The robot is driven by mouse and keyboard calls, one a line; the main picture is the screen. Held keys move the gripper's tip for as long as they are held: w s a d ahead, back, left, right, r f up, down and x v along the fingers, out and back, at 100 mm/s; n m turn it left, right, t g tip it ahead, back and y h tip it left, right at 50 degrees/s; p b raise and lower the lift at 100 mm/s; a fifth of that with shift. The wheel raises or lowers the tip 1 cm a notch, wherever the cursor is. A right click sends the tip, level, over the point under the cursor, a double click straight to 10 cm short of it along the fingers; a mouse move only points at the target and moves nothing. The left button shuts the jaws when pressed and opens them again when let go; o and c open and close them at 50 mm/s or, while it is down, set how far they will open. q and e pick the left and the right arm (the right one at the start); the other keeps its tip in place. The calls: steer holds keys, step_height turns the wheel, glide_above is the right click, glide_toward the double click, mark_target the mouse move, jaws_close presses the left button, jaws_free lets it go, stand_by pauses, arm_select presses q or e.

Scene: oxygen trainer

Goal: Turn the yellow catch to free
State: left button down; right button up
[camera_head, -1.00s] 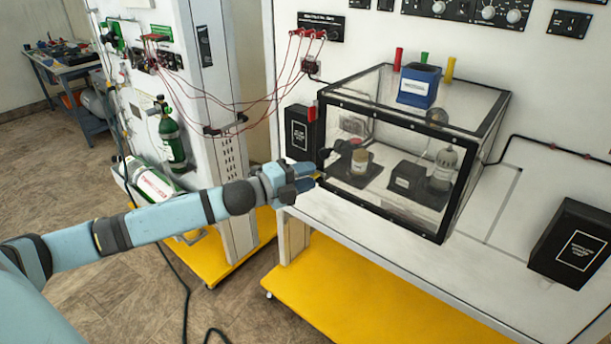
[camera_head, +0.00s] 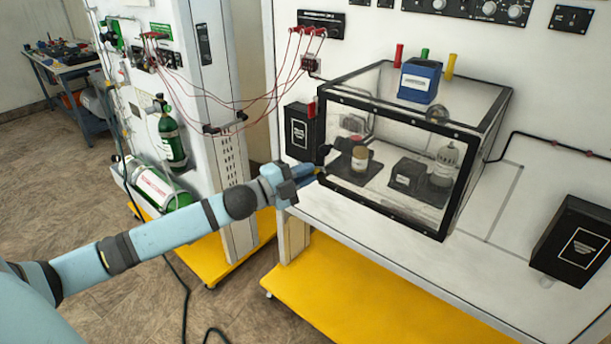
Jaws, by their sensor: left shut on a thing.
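My left gripper (camera_head: 312,174) reaches in from the left to the lower left front corner of a clear black-framed case (camera_head: 393,222). Its fingers are shut at the case's left edge, on a small part there. A trace of yellow-orange shows at the fingertips; I take this to be the yellow catch, mostly hidden by the fingers. Its exact angle cannot be read. The front pane of the case looks closed. My right gripper is not in view.
Inside the case stand a tan jar (camera_head: 360,158) and a glass-domed piece (camera_head: 446,162). A blue box (camera_head: 419,82) sits on top. Black boxes (camera_head: 299,131) and (camera_head: 577,240) flank it. Red cables hang at upper left.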

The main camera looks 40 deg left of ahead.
arm_select(q)
steer(key=shift+d+f+n+t+y+p, duration=0.1)
steer(key=shift+n+t+y+p, duration=0.65)
steer(key=shift+n, duration=2.35)
steer(key=shift+a+r+n+t+y+p, duration=0.15)
steer(key=shift+n+t+y, duration=1.05)
steer(key=shift+n, duration=1.9)
steer(key=shift+d+f+n+t+y+p, duration=0.15)
steer(key=shift+n+t+y+p, duration=0.4)
steer(key=shift+n+y, duration=1.7)
steer(key=shift+n+h, duration=0.7)
steer(key=shift+n, duration=0.55)
steer(key=c, duration=1.3)
jaws_free()
steer(key=shift+o, duration=0.2)
